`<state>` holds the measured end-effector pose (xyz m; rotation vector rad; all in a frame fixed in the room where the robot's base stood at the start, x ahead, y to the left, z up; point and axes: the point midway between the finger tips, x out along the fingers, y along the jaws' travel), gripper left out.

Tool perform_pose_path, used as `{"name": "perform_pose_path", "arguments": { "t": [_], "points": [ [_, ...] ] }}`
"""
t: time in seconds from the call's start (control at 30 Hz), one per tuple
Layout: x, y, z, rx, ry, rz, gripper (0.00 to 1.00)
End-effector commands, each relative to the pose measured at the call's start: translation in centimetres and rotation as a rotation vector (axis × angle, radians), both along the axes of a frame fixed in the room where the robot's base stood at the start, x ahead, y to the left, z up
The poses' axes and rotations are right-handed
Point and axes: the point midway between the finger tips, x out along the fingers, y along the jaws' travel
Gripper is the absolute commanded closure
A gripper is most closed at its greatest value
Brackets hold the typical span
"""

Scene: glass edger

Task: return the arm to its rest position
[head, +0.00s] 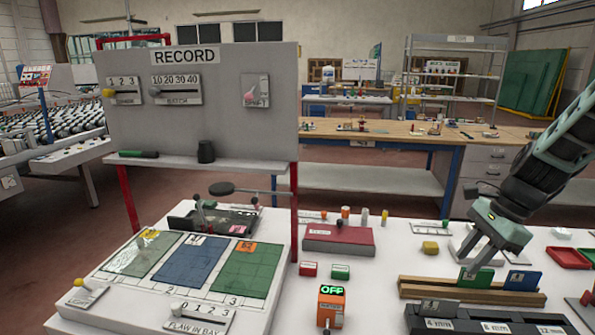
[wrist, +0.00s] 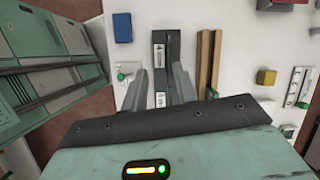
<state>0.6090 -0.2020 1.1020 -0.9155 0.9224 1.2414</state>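My arm comes in from the right of the head view, and my gripper (head: 477,262) points down above the right part of the white table. In the wrist view my gripper (wrist: 160,80) has its two grey fingers apart, with nothing held between them. Below the fingers lies a dark box with white size labels (wrist: 160,45), which also shows at the front of the head view as the dark labelled box (head: 470,322). Whether the fingertips touch anything is hard to tell, but they appear to be above the things on the table.
A wooden rack (head: 440,291) holds a green card (head: 475,281) and a blue card (head: 522,281) close below my gripper. A yellow block (head: 430,248), a dark red box (head: 338,239) and red and green trays (head: 568,258) stand around. The RECORD panel (head: 230,115) rises at left.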

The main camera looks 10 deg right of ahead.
Motion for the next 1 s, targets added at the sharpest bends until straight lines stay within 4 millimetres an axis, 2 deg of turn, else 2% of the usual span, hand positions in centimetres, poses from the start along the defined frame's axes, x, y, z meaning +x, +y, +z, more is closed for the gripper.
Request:
{"name": "perform_pose_path", "arguments": {
  "t": [0.03,0.13,0.2,0.3,0.43,0.5,0.6,0.7,0.83,1.0],
  "points": [
    [-0.4,3.0,0.5,-0.021,-0.023,0.135,0.71],
    [-2.2,9.0,1.3,-0.07,-0.08,0.46,0.71],
    [-4.1,13.0,1.8,-0.103,-0.124,0.705,0.71],
    [-7.5,17.8,2.3,-0.146,-0.191,1.055,0.71],
    [-12.7,22.5,2.8,-0.193,-0.277,1.505,0.71],
    [-15.4,24.1,2.9,-0.214,-0.322,1.725,0.71],
    [-18.5,25.5,2.9,-0.237,-0.373,1.985,0.71],
    [-20.6,26.1,2.9,-0.253,-0.41,2.165,0.71],
    [-21.8,26.4,2.9,-0.262,-0.433,2.276,0.71],
    [-22.0,26.4,2.9,-0.263,-0.435,2.292,0.71]
  ]
}}
